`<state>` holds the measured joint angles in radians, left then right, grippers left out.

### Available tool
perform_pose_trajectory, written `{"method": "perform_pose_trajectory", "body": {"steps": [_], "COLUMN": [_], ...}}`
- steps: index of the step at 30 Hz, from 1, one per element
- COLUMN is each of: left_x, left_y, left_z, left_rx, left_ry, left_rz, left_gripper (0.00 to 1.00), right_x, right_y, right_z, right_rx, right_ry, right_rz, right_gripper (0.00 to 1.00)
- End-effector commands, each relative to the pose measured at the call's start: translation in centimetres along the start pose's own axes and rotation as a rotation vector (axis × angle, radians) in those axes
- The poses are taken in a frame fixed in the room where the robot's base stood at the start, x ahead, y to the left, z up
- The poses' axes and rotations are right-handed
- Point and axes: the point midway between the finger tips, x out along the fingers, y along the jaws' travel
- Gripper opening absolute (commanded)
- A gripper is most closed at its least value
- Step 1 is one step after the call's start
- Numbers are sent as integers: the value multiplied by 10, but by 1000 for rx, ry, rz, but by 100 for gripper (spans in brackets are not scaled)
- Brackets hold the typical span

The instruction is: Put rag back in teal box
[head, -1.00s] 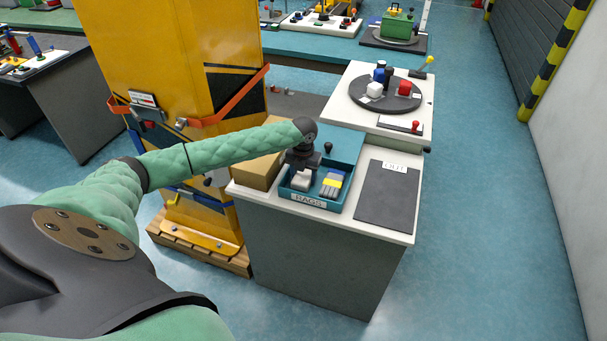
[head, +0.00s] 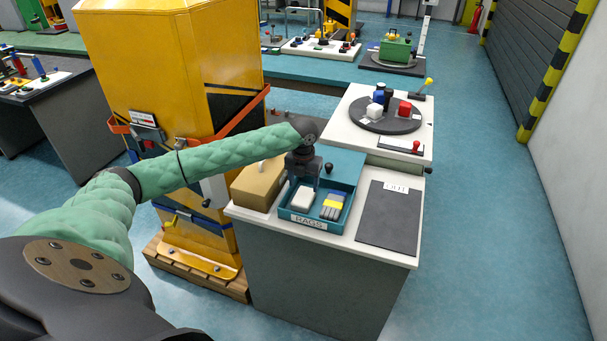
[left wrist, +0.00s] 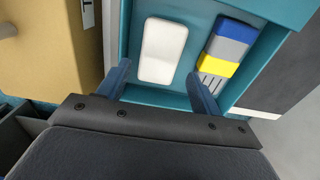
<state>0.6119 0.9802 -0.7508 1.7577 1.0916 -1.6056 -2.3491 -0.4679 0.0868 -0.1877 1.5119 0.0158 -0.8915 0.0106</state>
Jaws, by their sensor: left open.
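The teal box (head: 340,211), labelled RAGS, stands open on the white-topped cabinet. A white, rounded block that looks like the folded rag (head: 302,196) lies in its left part; it also shows in the left wrist view (left wrist: 163,50). A grey, yellow and blue item (head: 332,206) lies to its right in the box and also shows in the left wrist view (left wrist: 226,52). My left gripper (head: 303,182) is open and empty just above the box; in the left wrist view its fingers (left wrist: 158,78) are apart on either side of the rag's near end. My right gripper is not in view.
A tan box (head: 258,186) with a pale handle stands close left of the teal box. A dark mat marked OUT (head: 388,222) lies to the right. Behind are a black knob (head: 329,167) and a turntable (head: 388,117) with coloured blocks. A yellow machine stands left.

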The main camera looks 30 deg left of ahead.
Motion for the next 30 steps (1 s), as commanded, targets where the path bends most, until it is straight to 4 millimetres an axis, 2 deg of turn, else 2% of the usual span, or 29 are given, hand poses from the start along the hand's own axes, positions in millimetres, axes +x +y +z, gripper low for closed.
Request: {"method": "perform_pose_trajectory", "body": {"steps": [6, 12, 30], "left_x": [-33, -52, -57], "left_y": [0, 0, 0], "left_z": [0, 0, 0], "left_rx": [1, 0, 0], "left_ry": [-2, -1, 0], "left_rz": [0, 0, 0], "left_gripper": [65, 65, 65], "right_x": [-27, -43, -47], "right_y": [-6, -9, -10], "right_z": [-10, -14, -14], "right_rx": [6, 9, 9], "right_ry": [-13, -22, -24], "right_rz": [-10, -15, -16], "right_gripper": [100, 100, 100]}}
